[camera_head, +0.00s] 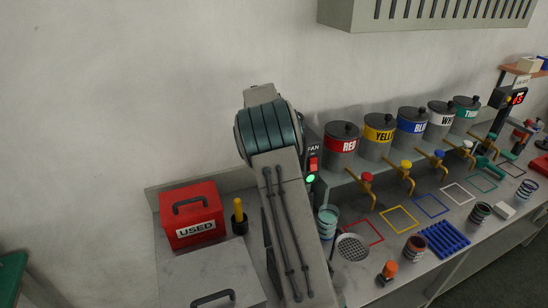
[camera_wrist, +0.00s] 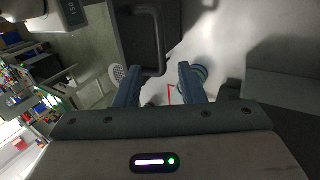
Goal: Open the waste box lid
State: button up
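A grey box (camera_head: 208,270) with a flat lid and a dark handle (camera_head: 213,298) stands at the bottom left in the head view. No waste label shows on it. A red box (camera_head: 190,236) labelled USED, with a black handle on its closed lid, stands behind it. In the wrist view a dark grey panel (camera_wrist: 127,20) bears a U-shaped handle (camera_wrist: 155,71); I cannot tell for sure which box it belongs to. My gripper (camera_wrist: 153,72) is open, with the handle's end showing between its blue fingertips. Contact is not clear. In the head view the gripper is not visible.
My arm crosses the bench beside the boxes. A yellow-handled tool (camera_head: 239,211) stands close to the red box. A teal cup (camera_head: 327,222) and a mesh disc (camera_head: 353,247) lie right of my arm. Paint cans (camera_head: 342,145) with taps line the back shelf.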

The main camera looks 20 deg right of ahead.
jog(key=v, duration=0.5)
jog(key=shift+r, duration=0.1)
dwell(0.5)
jog(key=s+a+r+n+t+b, duration=0.1)
jog(key=s+a+r+n+t, duration=0.2)
jog(key=s+n, duration=0.3)
jog(key=s+a+r+n+t+b, duration=0.1)
jog(key=s+a+r+n+t, duration=0.2)
jog(key=s, duration=0.5)
jog(key=s+a+f+n+t+b, duration=0.1)
jog(key=s+a+f+n, duration=0.2)
jog(key=s, duration=0.5)
jog(key=s+a+f+n+t+b, duration=0.1)
jog(key=s+a+f+n+t, duration=0.1)
jog(key=s+n, duration=0.4)
jog(key=shift+s+a+f, duration=0.8)
jog(key=shift+s+f, duration=0.15)
jog(key=shift+s, duration=0.2)
